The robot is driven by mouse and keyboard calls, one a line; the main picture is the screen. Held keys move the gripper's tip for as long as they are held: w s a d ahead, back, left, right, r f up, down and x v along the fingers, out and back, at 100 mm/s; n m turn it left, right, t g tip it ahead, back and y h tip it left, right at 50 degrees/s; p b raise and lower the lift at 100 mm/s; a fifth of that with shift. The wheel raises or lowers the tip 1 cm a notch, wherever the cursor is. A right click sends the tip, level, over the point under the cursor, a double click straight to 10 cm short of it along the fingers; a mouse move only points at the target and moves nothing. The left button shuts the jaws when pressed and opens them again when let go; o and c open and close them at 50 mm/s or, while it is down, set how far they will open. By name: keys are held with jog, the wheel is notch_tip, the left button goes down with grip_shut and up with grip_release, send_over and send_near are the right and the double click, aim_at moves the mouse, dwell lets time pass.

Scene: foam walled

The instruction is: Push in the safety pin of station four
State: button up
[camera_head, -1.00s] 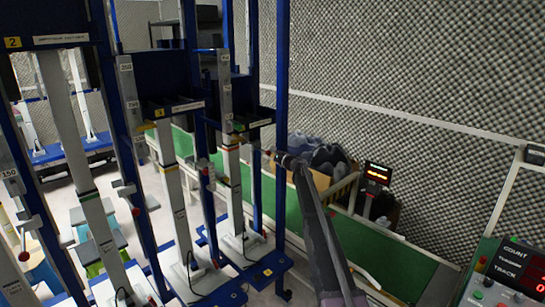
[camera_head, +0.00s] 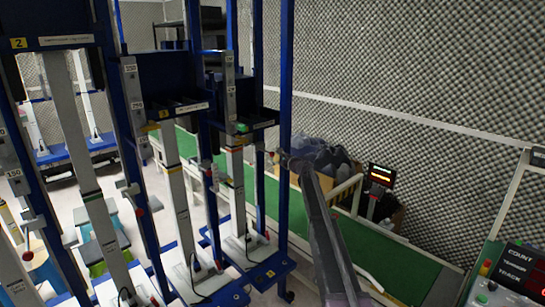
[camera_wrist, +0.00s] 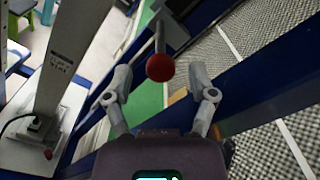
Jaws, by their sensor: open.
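Station four is the blue frame at the right end of the row, with a pale upright column (camera_head: 238,190) and a yellow number tag on its base. In the wrist view the safety pin (camera_wrist: 160,67) is a red ball on a thin grey rod coming from a grey block on the blue frame. My gripper (camera_wrist: 160,76) is open, its two fingers on either side of the red ball with gaps at both sides. I cannot tell its distance from the ball. In the head view my gripper (camera_head: 277,158) is beside station four's right post, and the pin is not clear there.
Stations two (camera_head: 70,130) and three (camera_head: 176,195) stand to the left. A green conveyor belt (camera_head: 380,257) runs behind station four. A box of dark items (camera_head: 330,160) and a lit display (camera_head: 381,175) stand beyond it. A control panel (camera_head: 510,275) is at lower right.

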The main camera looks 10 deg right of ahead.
jog(key=v, duration=1)
jog(key=shift+s, duration=0.3)
jog(key=shift+s+r, duration=0.15)
jog(key=shift+s, duration=0.05)
